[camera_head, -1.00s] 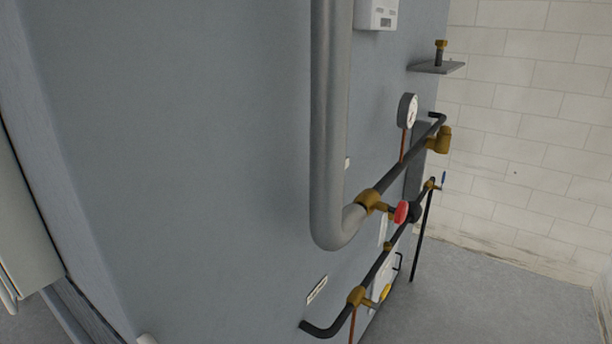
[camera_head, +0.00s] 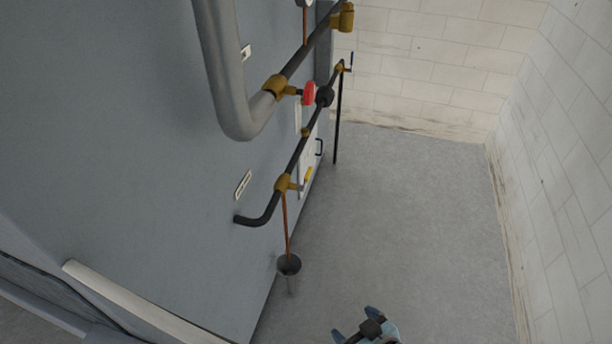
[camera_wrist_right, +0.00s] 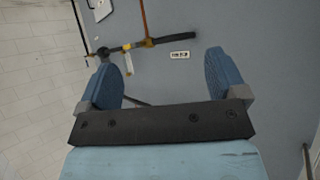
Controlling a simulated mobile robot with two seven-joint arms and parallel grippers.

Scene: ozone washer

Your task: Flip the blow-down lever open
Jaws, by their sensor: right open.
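A yellow lever (camera_head: 308,174) sits by a brass valve (camera_head: 284,183) on the lower black pipe. It also shows in the right wrist view (camera_wrist_right: 128,62), ahead of and beyond the fingers. A small blue lever (camera_head: 351,61) is on the brass valve at the pipe's far end. No readable label shows which lever is the blow-down one. My right gripper (camera_head: 355,323) is at the bottom edge, open and empty, in front of and apart from both levers. Its blue fingers (camera_wrist_right: 162,72) are spread wide in the wrist view. My left gripper is not in view.
A red handle (camera_head: 309,93) sits on the upper pipe above the yellow lever. A copper tube (camera_head: 286,225) drops into a grey cup (camera_head: 289,265). The grey cabinet wall (camera_head: 120,130) fills the left. The floor (camera_head: 410,200) to the right is clear up to the white block wall (camera_head: 575,170).

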